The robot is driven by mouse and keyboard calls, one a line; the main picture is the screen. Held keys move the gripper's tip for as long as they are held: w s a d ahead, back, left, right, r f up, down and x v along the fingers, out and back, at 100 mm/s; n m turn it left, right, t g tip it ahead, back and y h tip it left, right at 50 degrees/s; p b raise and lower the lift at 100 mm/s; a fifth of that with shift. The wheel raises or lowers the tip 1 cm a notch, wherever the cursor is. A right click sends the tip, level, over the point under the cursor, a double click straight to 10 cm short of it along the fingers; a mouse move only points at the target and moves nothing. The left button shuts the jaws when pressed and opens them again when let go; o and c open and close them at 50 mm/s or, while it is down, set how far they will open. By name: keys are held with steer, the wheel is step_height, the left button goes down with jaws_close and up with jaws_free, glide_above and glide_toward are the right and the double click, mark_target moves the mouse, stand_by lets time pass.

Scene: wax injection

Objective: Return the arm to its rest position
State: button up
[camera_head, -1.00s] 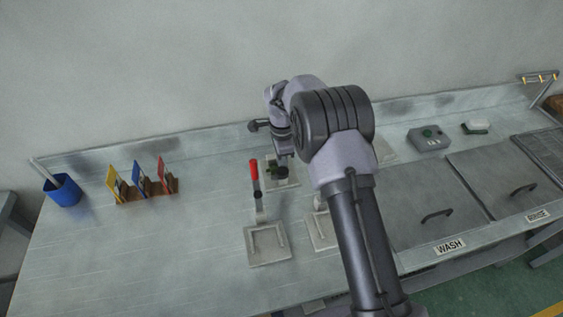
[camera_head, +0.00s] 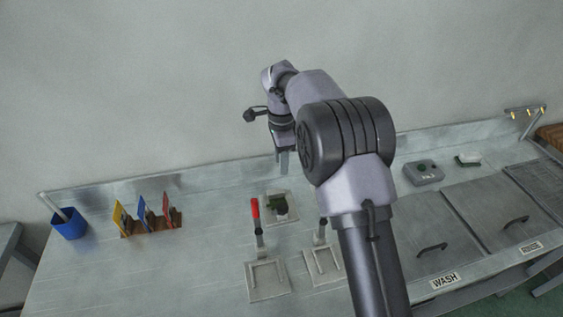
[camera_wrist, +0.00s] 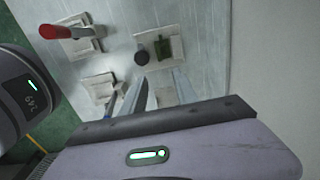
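My gripper (camera_head: 283,165) is raised in the air above the back of the bench, pointing down, with my arm bent up behind it. In the wrist view its two fingers (camera_wrist: 158,80) stand apart with nothing between them. Below them lies a pale plate with a dark green piece (camera_head: 277,205) and a round black knob; the green piece also shows in the wrist view (camera_wrist: 162,47). The gripper is well clear of it.
A red-handled clamp (camera_head: 256,215) stands in front of the plate, with a second fixture (camera_head: 323,262) beside it. Lidded basins lie at right.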

steer(key=s+d+r+n+t+y+b, duration=0.1)
steer(key=s+d+r+n+t+b, duration=0.3)
steer(key=s+r, duration=0.9)
steer(key=s+d+f+n+t+b, duration=0.1)
steer(key=s+f+n+b, duration=0.1)
steer(key=s, duration=0.9)
steer(key=s+d+f+n+y+b, duration=0.1)
steer(key=s+f+n, duration=0.3)
steer(key=s, duration=0.7)
steer(key=shift+d+n+t+b, duration=0.4)
steer(key=shift+d+n+b, duration=0.2)
steer(key=shift+d+n, duration=0.15)
steer(key=shift+f, duration=0.1)
